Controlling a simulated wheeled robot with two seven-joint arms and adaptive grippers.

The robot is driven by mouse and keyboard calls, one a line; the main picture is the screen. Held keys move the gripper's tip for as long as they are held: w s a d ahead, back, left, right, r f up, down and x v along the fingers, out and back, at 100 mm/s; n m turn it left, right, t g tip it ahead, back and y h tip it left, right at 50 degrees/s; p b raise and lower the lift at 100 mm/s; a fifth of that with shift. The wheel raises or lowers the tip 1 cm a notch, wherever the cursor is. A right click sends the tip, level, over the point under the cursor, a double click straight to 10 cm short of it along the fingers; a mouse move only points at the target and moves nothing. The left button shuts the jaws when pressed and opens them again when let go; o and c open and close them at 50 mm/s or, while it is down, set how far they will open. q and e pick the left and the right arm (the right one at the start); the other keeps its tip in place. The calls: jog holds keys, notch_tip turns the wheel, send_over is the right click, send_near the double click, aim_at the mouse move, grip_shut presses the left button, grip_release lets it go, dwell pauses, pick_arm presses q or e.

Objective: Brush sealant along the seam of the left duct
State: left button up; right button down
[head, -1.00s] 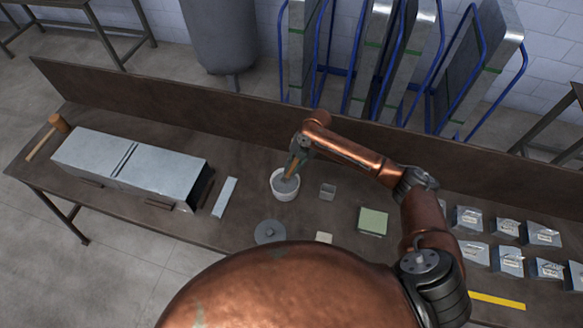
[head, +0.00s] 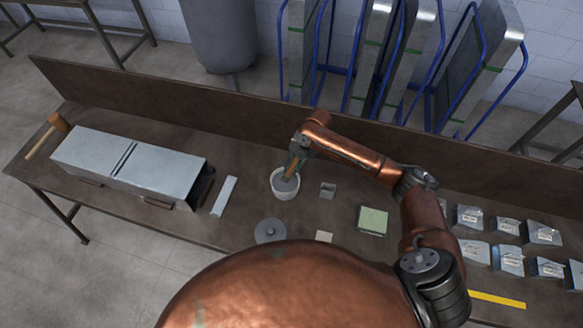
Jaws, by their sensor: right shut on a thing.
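The left duct (head: 128,166) lies on the left of the table, a grey metal box form with a dark seam line across its top and an open right end. A white pot (head: 285,184) of grey sealant stands near the middle of the table. My right gripper (head: 295,168) is over the pot, shut on a brush with a brownish handle (head: 291,172) that points down into the pot. The brush's bristles are hidden in the pot. My left gripper is not in view.
A grey round lid (head: 270,231), a metal strip (head: 224,196), a small grey box (head: 327,190) and a green pad (head: 372,220) lie around the pot. A mallet (head: 48,134) lies at the far left. Several labelled grey pieces (head: 508,260) fill the right. A raised back board (head: 200,112) runs behind.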

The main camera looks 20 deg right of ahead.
jog(key=shift+f, duration=0.45)
jog(key=shift+s, duration=0.1)
dwell(1.3)
jog(key=shift+r+p, duration=2.85)
jog(key=shift+r, duration=0.7)
jog(key=shift+f, duration=0.1)
